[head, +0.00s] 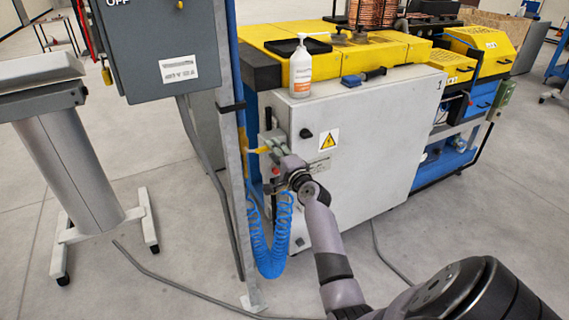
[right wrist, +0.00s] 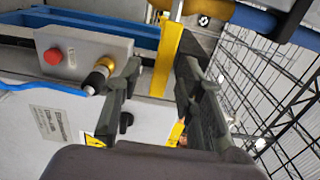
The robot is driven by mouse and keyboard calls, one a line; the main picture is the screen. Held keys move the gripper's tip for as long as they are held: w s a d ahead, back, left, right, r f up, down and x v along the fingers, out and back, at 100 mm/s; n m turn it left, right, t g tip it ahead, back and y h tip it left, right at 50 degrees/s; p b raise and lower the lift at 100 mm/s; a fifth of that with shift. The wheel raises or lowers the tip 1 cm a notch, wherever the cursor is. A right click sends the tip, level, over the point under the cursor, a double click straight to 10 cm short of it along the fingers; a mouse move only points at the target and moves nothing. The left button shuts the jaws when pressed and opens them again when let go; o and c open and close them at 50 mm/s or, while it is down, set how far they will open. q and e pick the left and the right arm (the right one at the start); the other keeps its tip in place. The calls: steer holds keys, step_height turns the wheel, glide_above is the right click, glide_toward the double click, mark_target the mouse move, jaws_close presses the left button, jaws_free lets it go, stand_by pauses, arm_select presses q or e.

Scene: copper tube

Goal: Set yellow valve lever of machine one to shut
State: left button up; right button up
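The yellow valve lever (head: 258,150) shows as a small yellow bar on the left side of the machine marked 1, beside the grey post. In the right wrist view the yellow lever (right wrist: 168,58) is a long flat bar. My right gripper (head: 270,146) is at the lever, partly hiding the valve. In the right wrist view my right gripper (right wrist: 158,68) is open, its two dark fingers apart, with the lever showing between them. I cannot tell whether a finger touches it. My left gripper is not in view.
A grey post (head: 232,150) stands close left of my gripper. A coiled blue hose (head: 270,250) hangs below. A red button (right wrist: 53,56) and a brass-and-black fitting (right wrist: 97,76) sit near the fingers. A white bottle (head: 300,72) stands on the machine.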

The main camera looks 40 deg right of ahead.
steer(key=v, duration=0.9)
steer(key=shift+s, duration=0.25)
